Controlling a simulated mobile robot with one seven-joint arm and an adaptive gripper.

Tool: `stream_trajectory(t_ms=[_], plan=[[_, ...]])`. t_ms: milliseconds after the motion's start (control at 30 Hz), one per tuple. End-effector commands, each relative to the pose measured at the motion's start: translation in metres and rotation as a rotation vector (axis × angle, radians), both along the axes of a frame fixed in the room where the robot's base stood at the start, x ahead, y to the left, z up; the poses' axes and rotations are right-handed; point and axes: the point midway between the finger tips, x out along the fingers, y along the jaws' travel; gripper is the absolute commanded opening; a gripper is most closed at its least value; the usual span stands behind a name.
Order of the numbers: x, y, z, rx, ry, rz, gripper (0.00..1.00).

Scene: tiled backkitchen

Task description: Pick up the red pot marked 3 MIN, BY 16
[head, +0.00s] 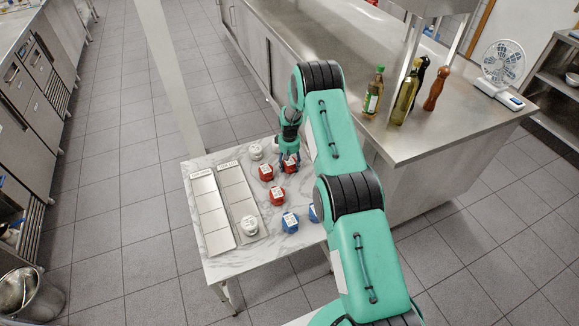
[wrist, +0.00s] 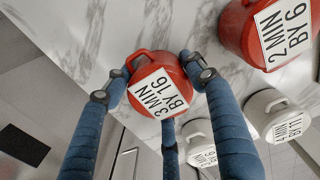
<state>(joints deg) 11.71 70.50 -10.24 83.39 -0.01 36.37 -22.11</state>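The red pot marked 3 MIN, BY 16 (wrist: 160,92) is between the fingers of my gripper (wrist: 156,70) in the wrist view. One blue finger is at its left side, one at its upper right, and a third is below it. The outer two fingertips bend in close to its sides. I cannot tell whether they press on it. In the head view this pot (head: 291,164) is at the far right part of the marble table (head: 262,258), mostly hidden under my gripper (head: 289,157).
Close by are a red pot marked 2 MIN, BY 6 (wrist: 240,30), another red pot (head: 277,194), white pots (wrist: 270,106) and blue pots (head: 290,222). A steel counter (head: 440,130) with bottles borders the right.

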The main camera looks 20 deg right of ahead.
Motion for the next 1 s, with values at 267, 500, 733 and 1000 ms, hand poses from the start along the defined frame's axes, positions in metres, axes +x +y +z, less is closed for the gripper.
stream_trajectory(t_ms=[267, 500, 733, 1000], plan=[[0.001, 0.0, 0.0, 0.0, -0.001, 0.0, 0.18], [0.001, 0.0, 0.004, 0.0, -0.001, 0.0, 0.18], [0.001, 0.0, 0.024, -0.001, -0.002, 0.0, 0.18], [0.001, 0.0, 0.063, 0.0, -0.003, 0.0, 0.18]])
